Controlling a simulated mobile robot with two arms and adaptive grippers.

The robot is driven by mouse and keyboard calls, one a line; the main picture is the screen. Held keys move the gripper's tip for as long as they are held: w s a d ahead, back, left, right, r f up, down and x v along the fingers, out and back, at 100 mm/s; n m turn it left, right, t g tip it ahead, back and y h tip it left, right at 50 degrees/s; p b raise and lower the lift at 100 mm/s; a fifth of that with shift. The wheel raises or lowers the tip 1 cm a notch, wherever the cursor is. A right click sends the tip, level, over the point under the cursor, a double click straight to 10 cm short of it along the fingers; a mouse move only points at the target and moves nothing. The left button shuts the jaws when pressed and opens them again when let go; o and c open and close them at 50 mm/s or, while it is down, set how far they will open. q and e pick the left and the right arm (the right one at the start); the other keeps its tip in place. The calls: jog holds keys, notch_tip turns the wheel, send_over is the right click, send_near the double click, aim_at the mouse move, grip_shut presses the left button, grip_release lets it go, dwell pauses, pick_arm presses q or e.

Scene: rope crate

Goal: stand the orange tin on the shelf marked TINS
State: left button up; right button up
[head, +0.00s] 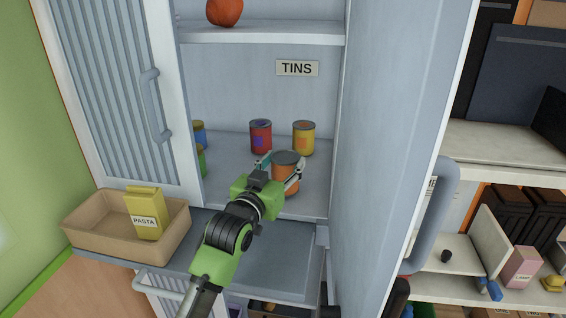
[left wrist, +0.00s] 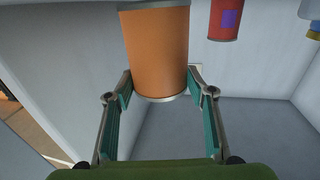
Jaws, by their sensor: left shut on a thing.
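The orange tin (head: 287,178) is upright inside the cupboard, at the front of the shelf (head: 305,203) below the TINS label (head: 297,68). My left gripper (head: 282,166) is shut on it, one finger on each side. The left wrist view shows the orange tin (left wrist: 157,52) between the fingers of the left gripper (left wrist: 160,85). I cannot tell whether its base touches the shelf. A red tin (head: 260,138) and a yellow tin (head: 304,138) stand behind it, apart from it. The red tin also shows in the left wrist view (left wrist: 223,20). My right gripper is not in view.
Blue (head: 200,134) and green (head: 202,161) tins stand partly hidden at the shelf's left. An upper shelf (head: 262,33) holds a round orange-red thing (head: 224,11). Open doors flank the cupboard. A tan crate (head: 85,226) with a yellow PASTA box (head: 146,212) stands front left.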

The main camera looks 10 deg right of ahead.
pick_arm(q)
jog(key=shift+w+f, duration=0.15)
jog(key=shift+w, duration=0.2)
jog(key=shift+s+f, duration=0.15)
jog(key=shift+f, duration=0.15)
jog(key=o, duration=1.5)
jog(key=shift+o, duration=0.2)
jog(key=shift+f, duration=0.2)
jog(key=shift+a, duration=0.1)
jog(key=v, duration=1.2)
